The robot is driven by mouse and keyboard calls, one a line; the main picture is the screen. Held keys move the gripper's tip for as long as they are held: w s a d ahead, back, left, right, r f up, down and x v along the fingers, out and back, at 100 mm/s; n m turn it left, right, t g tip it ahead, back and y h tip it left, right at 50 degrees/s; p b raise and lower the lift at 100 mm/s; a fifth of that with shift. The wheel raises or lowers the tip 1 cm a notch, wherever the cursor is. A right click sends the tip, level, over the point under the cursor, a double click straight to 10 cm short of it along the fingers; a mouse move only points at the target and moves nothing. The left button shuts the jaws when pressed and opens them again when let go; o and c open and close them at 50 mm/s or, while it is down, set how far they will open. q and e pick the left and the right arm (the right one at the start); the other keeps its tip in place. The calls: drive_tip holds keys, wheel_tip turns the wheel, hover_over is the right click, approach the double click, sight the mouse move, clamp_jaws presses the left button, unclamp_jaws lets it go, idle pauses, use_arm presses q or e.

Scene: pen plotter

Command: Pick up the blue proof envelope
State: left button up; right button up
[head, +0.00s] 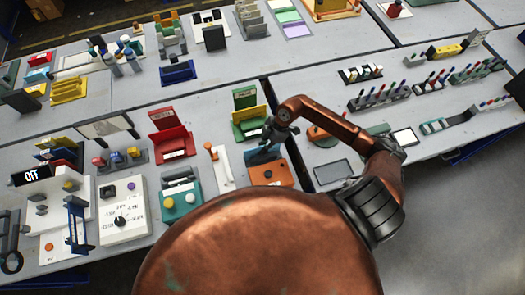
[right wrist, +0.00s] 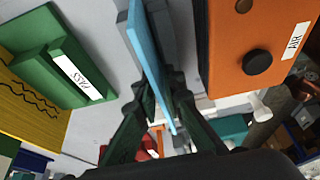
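The blue proof envelope (right wrist: 148,50) is a thin light-blue sheet standing on edge, seen nearly edge-on in the right wrist view. In the head view it shows as a blue piece (head: 262,155) below my right gripper (head: 279,131), beside the orange box. In the right wrist view the two dark fingers of my right gripper (right wrist: 161,92) come together on either side of the sheet and look closed on it. The sheet's upper part is by a grey stand (right wrist: 160,35). My left gripper is not in view.
An orange box (head: 271,173) with a black knob stands close on one side of the envelope. A green PASS holder (head: 247,98) and a yellow piece stand on the other side. A red holder (head: 170,131) and a teal box (head: 180,198) are further left.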

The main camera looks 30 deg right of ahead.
clamp_jaws()
drive_tip(key=shift+r, duration=0.1)
